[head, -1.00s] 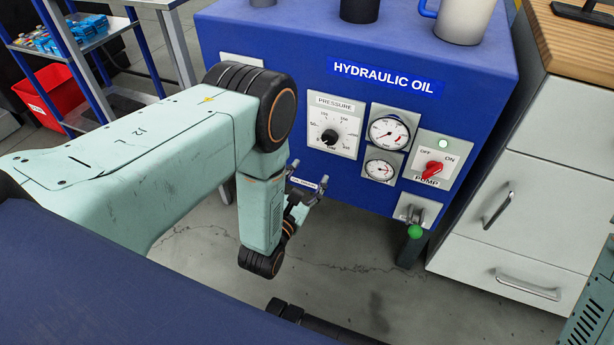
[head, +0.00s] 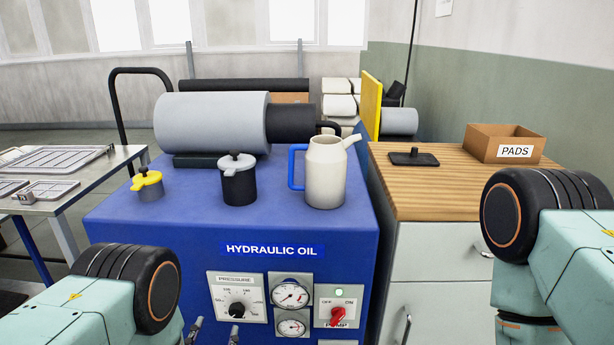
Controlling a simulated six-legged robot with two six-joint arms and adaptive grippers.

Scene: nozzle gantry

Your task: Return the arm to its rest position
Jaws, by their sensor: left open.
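My left arm comes in at the lower left. The two fingertips of my left gripper (head: 214,333) show at the bottom edge, apart and with nothing seen between them. They are just below and left of the black pressure knob (head: 237,309) on the blue hydraulic oil cabinet (head: 150,232); I cannot tell the gap to the panel. The rest of this gripper is hidden by my arm and the frame edge. My right arm (head: 560,260) stands at the right edge, its gripper out of view.
The panel also carries two gauges (head: 291,294) and a red pump switch (head: 337,316) under a lit green lamp. A white jug (head: 326,172), a black can (head: 238,182) and a yellow-topped can (head: 149,186) stand on top. A wood-topped cabinet (head: 430,190) is at right.

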